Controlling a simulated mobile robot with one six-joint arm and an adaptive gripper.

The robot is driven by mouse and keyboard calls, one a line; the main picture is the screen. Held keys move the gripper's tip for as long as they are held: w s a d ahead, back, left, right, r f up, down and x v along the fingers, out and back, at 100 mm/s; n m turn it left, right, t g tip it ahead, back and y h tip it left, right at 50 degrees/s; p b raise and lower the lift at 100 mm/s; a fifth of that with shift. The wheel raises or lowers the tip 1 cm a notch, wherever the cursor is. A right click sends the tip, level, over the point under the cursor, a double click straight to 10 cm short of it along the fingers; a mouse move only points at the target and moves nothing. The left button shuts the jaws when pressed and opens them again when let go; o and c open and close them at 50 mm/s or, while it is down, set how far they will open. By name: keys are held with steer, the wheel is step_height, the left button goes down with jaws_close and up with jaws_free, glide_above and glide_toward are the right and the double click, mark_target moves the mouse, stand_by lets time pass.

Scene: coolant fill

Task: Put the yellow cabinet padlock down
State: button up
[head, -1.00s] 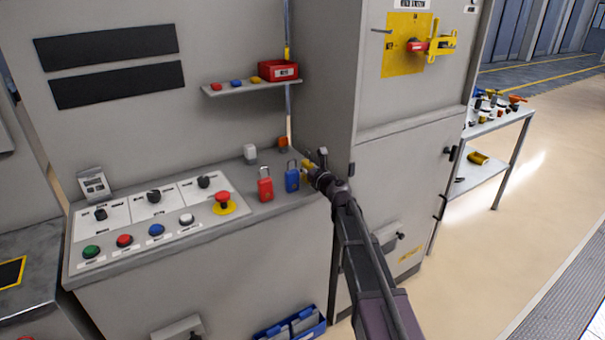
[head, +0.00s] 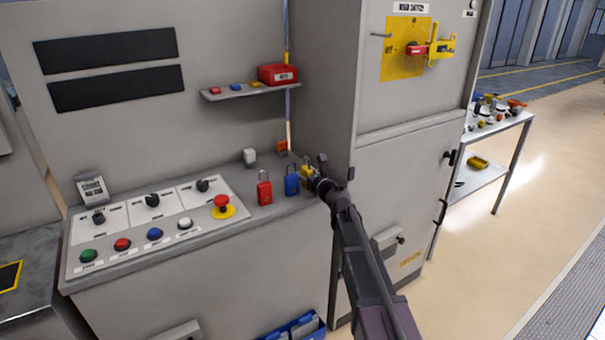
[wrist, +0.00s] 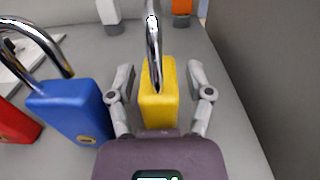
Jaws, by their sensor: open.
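The yellow padlock (wrist: 158,95) stands upright on the grey ledge of the control desk, its metal shackle up. In the head view the yellow padlock (head: 306,174) is partly hidden by my gripper (head: 318,180). In the wrist view my gripper (wrist: 160,95) is open, with one finger on each side of the yellow padlock and a gap showing at both sides. A blue padlock (wrist: 70,110) stands close by on the left, near the left finger. It also shows in the head view (head: 292,184).
A red padlock (head: 264,191) stands left of the blue one. A white item (head: 250,157) and an orange item (head: 282,147) stand behind. The tall cabinet wall (wrist: 270,70) rises close on the right. Buttons and knobs fill the panel (head: 150,225) at left.

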steer(key=shift+r, duration=0.1)
steer(key=shift+r, duration=0.15)
steer(key=v, duration=1.2)
steer(key=shift+w+d, duration=0.1)
steer(key=shift+d, duration=0.05)
stand_by(0.6)
